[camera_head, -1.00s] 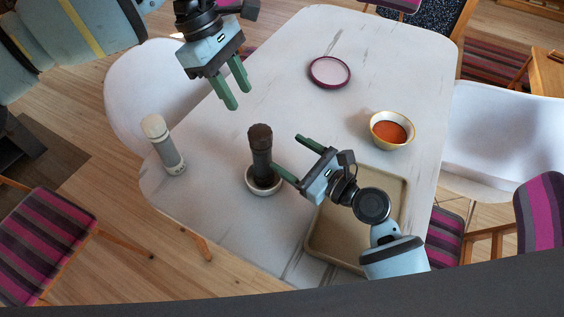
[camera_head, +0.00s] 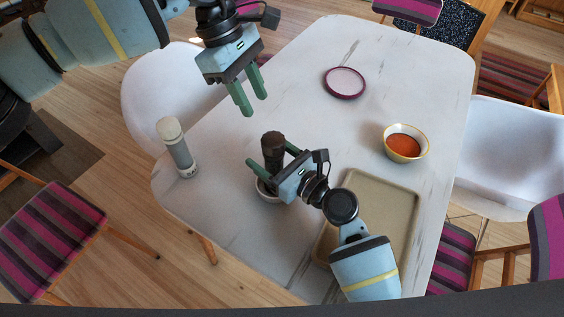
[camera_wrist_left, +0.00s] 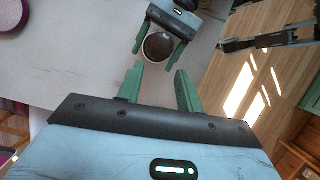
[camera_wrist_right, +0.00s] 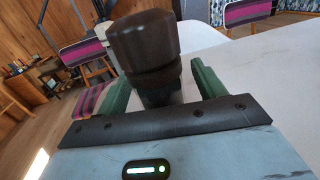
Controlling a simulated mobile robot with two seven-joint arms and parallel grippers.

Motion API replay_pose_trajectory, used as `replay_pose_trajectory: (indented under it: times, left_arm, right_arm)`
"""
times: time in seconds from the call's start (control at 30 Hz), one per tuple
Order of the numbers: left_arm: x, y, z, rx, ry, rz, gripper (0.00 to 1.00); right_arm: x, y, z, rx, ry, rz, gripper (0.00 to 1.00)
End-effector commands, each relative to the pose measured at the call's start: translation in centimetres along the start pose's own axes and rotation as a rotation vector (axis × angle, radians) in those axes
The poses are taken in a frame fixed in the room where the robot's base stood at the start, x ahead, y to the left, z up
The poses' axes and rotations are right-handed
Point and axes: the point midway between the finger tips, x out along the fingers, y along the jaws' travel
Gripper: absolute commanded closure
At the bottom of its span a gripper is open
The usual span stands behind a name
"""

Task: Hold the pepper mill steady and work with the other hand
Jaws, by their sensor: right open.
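The dark brown pepper mill (camera_head: 273,147) stands upright in a small white bowl (camera_head: 268,196) on the table. My right gripper (camera_head: 270,160) is open, with one finger on each side of the mill; I cannot tell whether they touch it. The right wrist view shows the mill's dark head (camera_wrist_right: 145,45) between the green fingers. In the left wrist view the mill's round top (camera_wrist_left: 158,46) lies ahead of my left gripper (camera_wrist_left: 158,82). My left gripper is open and empty, above and behind the mill in the head view.
A white and grey cylindrical mill (camera_head: 177,148) stands at the table's left edge. A tan tray (camera_head: 398,205) lies under my right arm. A yellow-rimmed bowl of orange-red contents (camera_head: 405,143) and a pink plate (camera_head: 344,83) stand farther back. The table's middle is clear.

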Motion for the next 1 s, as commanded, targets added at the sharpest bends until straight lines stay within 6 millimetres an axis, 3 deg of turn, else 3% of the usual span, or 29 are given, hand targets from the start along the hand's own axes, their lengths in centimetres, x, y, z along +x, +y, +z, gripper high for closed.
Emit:
replay_pose_trajectory:
  times: [0.43, 0.87, 1.0]
  left_arm:
    - [0.01, 0.0, 0.01, 0.0, 0.0, 0.0, 0.64]
    - [0.01, 0.0, 0.01, 0.0, 0.0, 0.0, 0.64]
    - [0.29, -0.02, 0.42, 0.011, 0.025, -0.008, 0.47]
  right_arm:
    - [1.04, 0.02, 0.02, -0.001, 0.0, 0.001, 0.31]
    - [1.01, 0.02, 0.0, -0.001, 0.0, 0.001, 0.87]
    - [1.01, 0.02, 0.0, -0.001, 0.0, 0.001, 0.87]
